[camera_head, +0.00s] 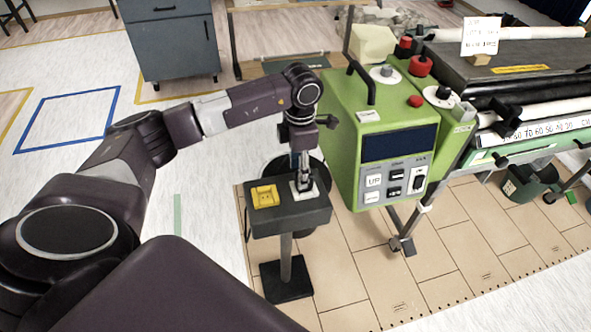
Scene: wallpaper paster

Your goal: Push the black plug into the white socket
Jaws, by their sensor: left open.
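The white socket (304,197) lies on the right part of the top of a small dark stand (283,222). My left gripper (303,184) points down right over the white socket, its fingers open and very close to it. I cannot make out the black plug for sure; it may be hidden at or between the dark fingers. A yellow socket-like piece (264,196) lies on the stand to the left of the white one. My right gripper is not in view.
A green machine (378,125) with a dark display stands close behind and right of the stand. A black round bin (276,166) is partly hidden behind the stand. A grey cabinet (170,45) is at the back. Tiled floor (360,280) in front is clear.

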